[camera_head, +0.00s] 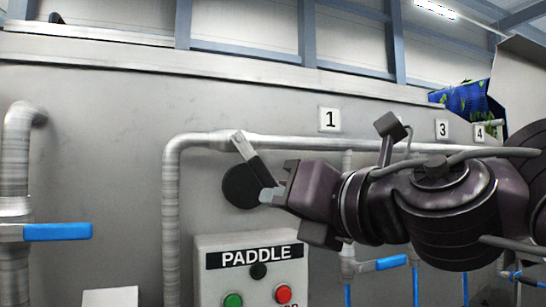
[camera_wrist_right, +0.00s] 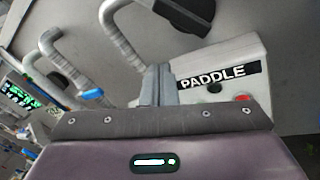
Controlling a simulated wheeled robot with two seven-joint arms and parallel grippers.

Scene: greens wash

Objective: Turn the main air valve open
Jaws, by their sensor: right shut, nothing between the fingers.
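A blue lever handle (camera_head: 57,231) sits on the thick vertical pipe (camera_head: 14,180) at the far left, pointing sideways across it. A blue handle (camera_wrist_right: 93,93) also shows in the right wrist view. No label marks the main air valve, so I cannot tell for sure which handle it is. My right gripper (camera_head: 268,195) is shut and empty, in front of the wall above the PADDLE box and well to the right of that lever. Its closed fingers (camera_wrist_right: 155,85) show in the wrist view. My left gripper is not in view.
The PADDLE box (camera_head: 250,242) has green and red buttons. A black disc (camera_head: 240,188) and a grey-black bar (camera_head: 252,155) are by my fingertips. Another blue handle (camera_head: 390,262) is below my right arm. A bent pipe (camera_head: 171,220) stands between the left lever and the box.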

